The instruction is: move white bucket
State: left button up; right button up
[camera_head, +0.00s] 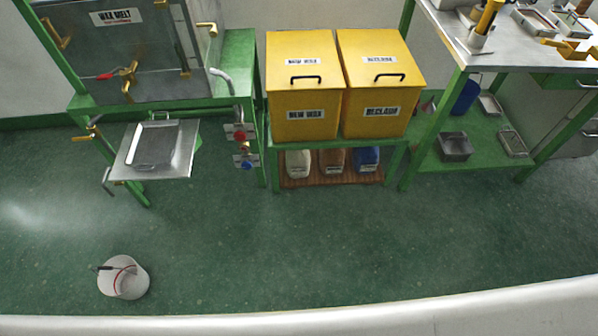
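The white bucket (126,281) stands on the green floor at the lower left of the head view. It has a wire handle with a dark grip that lies over toward its left rim, and something red curves along its opening. The inside of the bucket is too small to make out. Neither of my grippers shows in this view.
The wax melt tank (115,50) stands at the upper left, with a tray (154,145) on a low metal shelf. Two yellow bins (306,85) sit on a green stand. A workbench (480,50) is at right. The floor (300,245) around the bucket is clear.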

aim_at(121, 278)
jog(key=u, duration=1.9)
